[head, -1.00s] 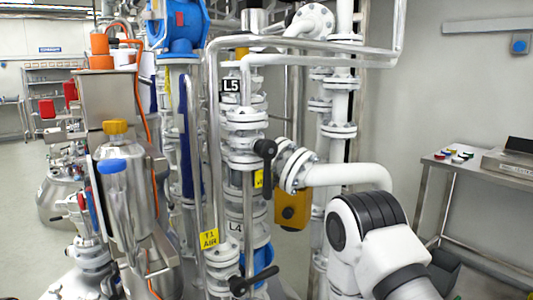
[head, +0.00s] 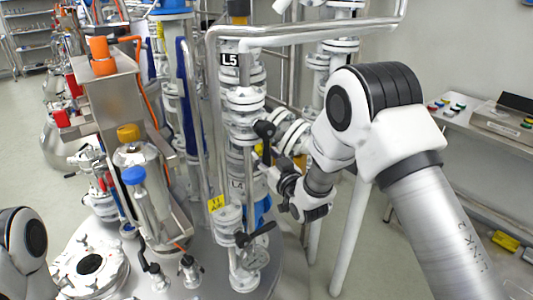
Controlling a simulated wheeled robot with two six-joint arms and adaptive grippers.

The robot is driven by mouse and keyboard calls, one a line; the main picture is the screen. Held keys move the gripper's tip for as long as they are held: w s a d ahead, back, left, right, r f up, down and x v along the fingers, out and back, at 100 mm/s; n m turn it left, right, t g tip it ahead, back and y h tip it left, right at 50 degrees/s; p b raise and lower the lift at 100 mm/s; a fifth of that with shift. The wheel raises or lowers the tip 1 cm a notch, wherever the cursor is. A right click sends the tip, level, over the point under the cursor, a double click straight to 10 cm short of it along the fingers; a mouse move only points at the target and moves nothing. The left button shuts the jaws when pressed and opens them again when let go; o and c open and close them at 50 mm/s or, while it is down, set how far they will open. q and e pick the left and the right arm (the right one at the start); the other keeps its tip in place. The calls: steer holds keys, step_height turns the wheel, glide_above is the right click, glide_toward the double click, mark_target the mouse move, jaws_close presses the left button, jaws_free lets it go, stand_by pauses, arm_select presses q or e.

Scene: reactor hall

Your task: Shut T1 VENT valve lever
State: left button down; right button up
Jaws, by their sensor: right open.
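An upper black valve lever (head: 265,131) is on the white-flanged pipe column, below the L5 label. In the earlier picture it hangs downward beside a small yellow tag; now its lower part is close to my gripper and partly hidden. A lower black lever (head: 256,234) sticks out up to the right, near a yellow tag (head: 216,204) that seems to end in AIR. I cannot read VENT on any tag. My right gripper (head: 272,178) is open, just below and right of the upper lever; contact cannot be told. My left gripper is out of view.
A white flanged side pipe (head: 291,135) lies just behind the gripper. A bench (head: 470,130) stands by the right wall.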

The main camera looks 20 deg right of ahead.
steer(key=shift+w, duration=0.1)
jaws_close()
